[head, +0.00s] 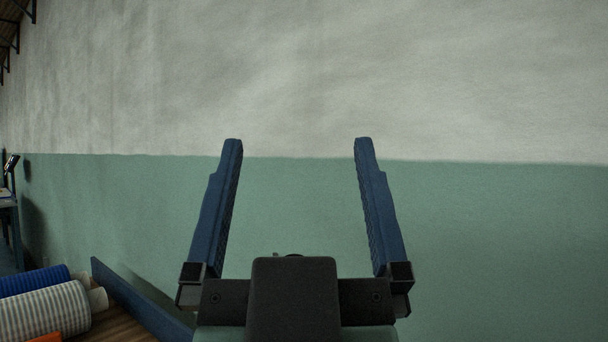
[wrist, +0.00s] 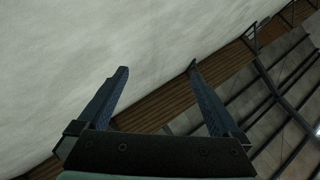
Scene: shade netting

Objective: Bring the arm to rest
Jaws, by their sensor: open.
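My gripper (head: 298,145) stands in the middle of the head view, pointing up, with its two blue fingers wide apart. Nothing is between the fingers. Behind it is a wall, and it touches no object that I can see. In the wrist view my gripper (wrist: 158,70) is also open and empty, with the pale wall and the roof structure beyond it.
A wooden surface (head: 128,333) with a blue raised edge board (head: 140,300) is at the lower left. A striped roll (head: 45,312) and a blue roll (head: 35,280) lie there. A blue table (head: 8,203) stands at the far left. The wall (head: 480,210) fills the background.

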